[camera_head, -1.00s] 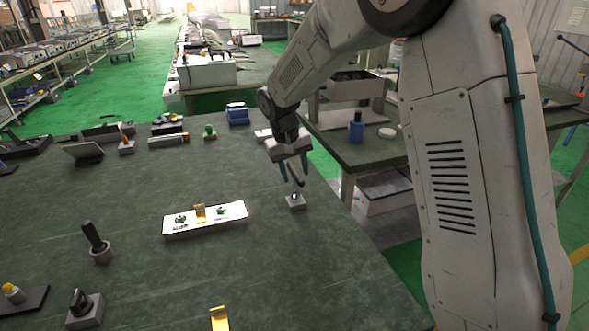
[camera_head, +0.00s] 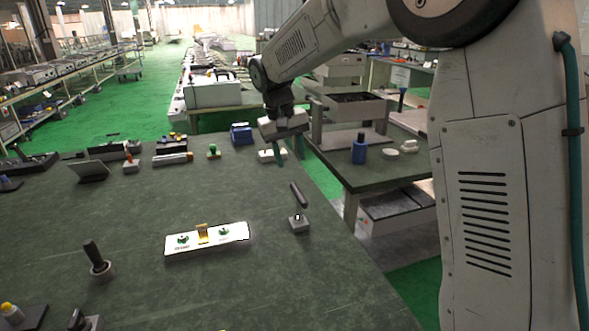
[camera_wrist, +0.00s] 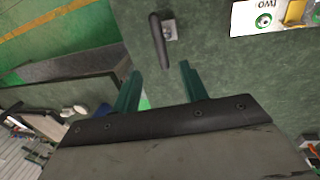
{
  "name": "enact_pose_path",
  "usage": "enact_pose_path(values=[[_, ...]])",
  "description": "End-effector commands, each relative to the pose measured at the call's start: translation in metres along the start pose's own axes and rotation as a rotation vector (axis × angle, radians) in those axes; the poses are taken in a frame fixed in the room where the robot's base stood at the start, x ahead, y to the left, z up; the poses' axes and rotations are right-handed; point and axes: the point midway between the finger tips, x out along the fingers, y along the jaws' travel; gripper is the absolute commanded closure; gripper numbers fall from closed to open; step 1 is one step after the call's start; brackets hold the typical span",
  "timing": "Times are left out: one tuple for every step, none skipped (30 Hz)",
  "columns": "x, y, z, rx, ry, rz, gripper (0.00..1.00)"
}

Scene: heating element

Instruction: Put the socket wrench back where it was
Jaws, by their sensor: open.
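A tool with a black handle (camera_head: 298,194), which I take for the socket wrench, stands tilted in a small grey holder (camera_head: 299,224) near the table's right edge. My gripper (camera_head: 289,158) is open and empty, above and behind the tool, clear of it. In the wrist view the black handle (camera_wrist: 158,40) and its grey holder (camera_wrist: 170,30) lie beyond the open fingers (camera_wrist: 160,72), with nothing between the fingertips. How deep the tool sits in its holder is hard to tell.
A white panel with green fittings and a gold bracket (camera_head: 206,241) lies left of the holder. Another dark handle in a round base (camera_head: 97,260) stands further left. A blue bottle (camera_head: 359,149) is on the side table. The table around the holder is clear.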

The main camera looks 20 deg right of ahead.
Motion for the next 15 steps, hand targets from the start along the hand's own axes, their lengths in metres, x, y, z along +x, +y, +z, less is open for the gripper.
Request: enact_pose_path(values=[[-0.003, 0.000, 0.000, 0.000, -0.001, 0.000, 0.56], [-0.004, 0.000, 0.000, 0.000, -0.001, 0.000, 0.56], [-0.005, 0.000, 0.000, 0.000, -0.001, 0.000, 0.56], [-0.005, 0.000, 0.000, 0.000, -0.001, 0.000, 0.56], [-0.006, 0.000, 0.000, 0.000, -0.001, 0.000, 0.56], [-0.006, 0.000, 0.001, 0.000, -0.001, 0.000, 0.56], [-0.007, 0.001, 0.002, 0.000, -0.001, -0.001, 0.56], [-0.009, 0.002, 0.005, 0.001, 0.000, -0.002, 0.56], [-0.012, 0.005, 0.010, 0.002, 0.003, -0.005, 0.56], [-0.015, 0.007, 0.015, 0.003, 0.005, -0.008, 0.56], [-0.019, 0.011, 0.023, 0.005, 0.007, -0.011, 0.56], [-0.025, 0.016, 0.035, 0.006, 0.010, -0.017, 0.56], [-0.030, 0.020, 0.045, 0.007, 0.013, -0.023, 0.56], [-0.035, 0.024, 0.057, 0.007, 0.016, -0.030, 0.56], [-0.041, 0.029, 0.075, 0.009, 0.021, -0.039, 0.56]])
